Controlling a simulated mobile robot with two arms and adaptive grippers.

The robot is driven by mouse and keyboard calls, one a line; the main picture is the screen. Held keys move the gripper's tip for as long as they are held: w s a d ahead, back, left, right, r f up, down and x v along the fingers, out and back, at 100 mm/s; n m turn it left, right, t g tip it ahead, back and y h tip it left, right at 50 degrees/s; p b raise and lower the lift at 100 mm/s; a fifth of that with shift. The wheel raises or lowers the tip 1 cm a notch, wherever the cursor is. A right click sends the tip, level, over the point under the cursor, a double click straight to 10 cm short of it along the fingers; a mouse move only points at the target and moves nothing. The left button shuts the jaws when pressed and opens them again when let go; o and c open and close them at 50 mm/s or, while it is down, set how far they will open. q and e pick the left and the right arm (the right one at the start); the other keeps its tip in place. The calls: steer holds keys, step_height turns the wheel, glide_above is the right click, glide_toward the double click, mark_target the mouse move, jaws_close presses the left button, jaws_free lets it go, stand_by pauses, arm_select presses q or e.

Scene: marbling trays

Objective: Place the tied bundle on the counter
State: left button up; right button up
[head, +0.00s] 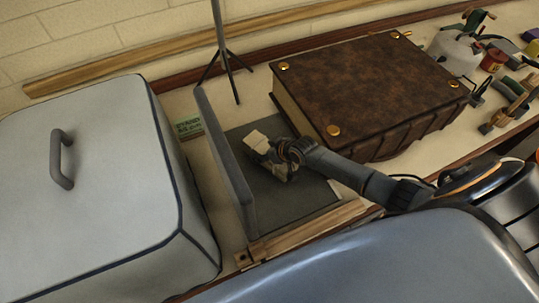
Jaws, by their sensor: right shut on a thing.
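The tied bundle looks like a pale, cream-coloured block (257,141) in the head view, partly hidden by my right gripper. My right gripper (277,156) comes in from the right and is shut on the bundle. The bundle is over a dark grey mat or tray floor beside an upright grey panel (226,160). I cannot tell whether the bundle touches the surface below. The cream counter (205,165) shows around these things. My left gripper is not in view.
A large pale blue-grey box with a handle (90,190) fills the left. A big brown leather book (370,85) lies right of the bundle. A thin stand (222,50) rises behind. A small green box (189,128) and a wooden strip (310,228) are close by. Small tools crowd the far right.

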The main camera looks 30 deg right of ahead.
steer(key=shift+c, duration=0.9)
steer(key=shift+r, duration=0.15)
steer(key=shift+r, duration=0.2)
step_height(320, 180, up, 2)
steer(key=shift+w, duration=0.1)
steer(key=s+a+r+b, duration=0.1)
steer(key=s+a+r, duration=0.1)
steer(key=s+r, duration=0.3)
steer(key=s+a+r+b, duration=0.1)
steer(key=s+a+r, duration=0.2)
steer(key=s+r, duration=0.2)
steer(key=s, duration=0.3)
steer(key=shift+a+r, duration=0.2)
steer(key=shift+a, duration=0.05)
